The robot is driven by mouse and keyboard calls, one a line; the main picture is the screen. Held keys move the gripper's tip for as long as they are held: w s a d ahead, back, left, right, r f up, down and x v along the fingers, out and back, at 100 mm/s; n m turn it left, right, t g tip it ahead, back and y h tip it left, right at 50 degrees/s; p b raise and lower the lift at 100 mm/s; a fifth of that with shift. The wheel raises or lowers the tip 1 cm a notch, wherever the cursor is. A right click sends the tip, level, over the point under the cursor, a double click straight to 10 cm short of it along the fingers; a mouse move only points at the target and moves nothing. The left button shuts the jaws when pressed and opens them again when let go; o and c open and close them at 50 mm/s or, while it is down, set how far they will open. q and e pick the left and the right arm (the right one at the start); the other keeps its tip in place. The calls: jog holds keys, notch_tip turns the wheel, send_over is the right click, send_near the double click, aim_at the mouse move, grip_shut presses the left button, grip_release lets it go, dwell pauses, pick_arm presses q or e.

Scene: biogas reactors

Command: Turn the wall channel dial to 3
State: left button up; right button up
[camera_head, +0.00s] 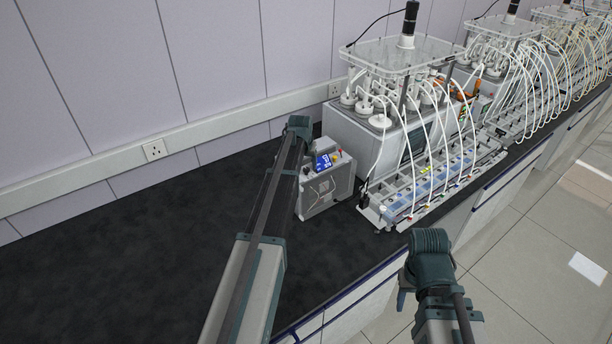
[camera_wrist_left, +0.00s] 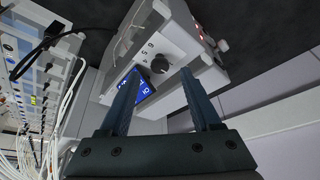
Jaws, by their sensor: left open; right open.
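A grey control box (camera_head: 326,186) stands on the dark bench and carries a small blue display (camera_head: 323,161). In the left wrist view the box's panel shows a round black dial (camera_wrist_left: 160,66) with printed digits, 5 and 6 readable, beside the lit display (camera_wrist_left: 146,91). I cannot read the dial's setting. My left gripper (camera_wrist_left: 160,78) is open, its two fingers apart and pointing toward the dial, with nothing between them. In the head view my left arm hides it. My right gripper (camera_head: 403,296) is partly seen low beside my right arm, away from the box.
Right of the box stands a biogas reactor unit (camera_head: 360,130) with white tubes and a tray of meters (camera_head: 440,180); similar units continue along the bench. A wall socket (camera_head: 154,150) sits behind. The bench (camera_head: 120,260) left of the box is clear.

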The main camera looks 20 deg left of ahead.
aim_at(306, 171)
pick_arm(q)
jog(key=b+x, duration=0.1)
jog(key=x, duration=0.2)
jog(key=shift+b, duration=0.35)
jog(key=shift+r, duration=0.1)
pick_arm(e)
notch_tip(306, 171, down, 3)
jog(key=shift+r, duration=0.2)
pick_arm(q)
grip_shut()
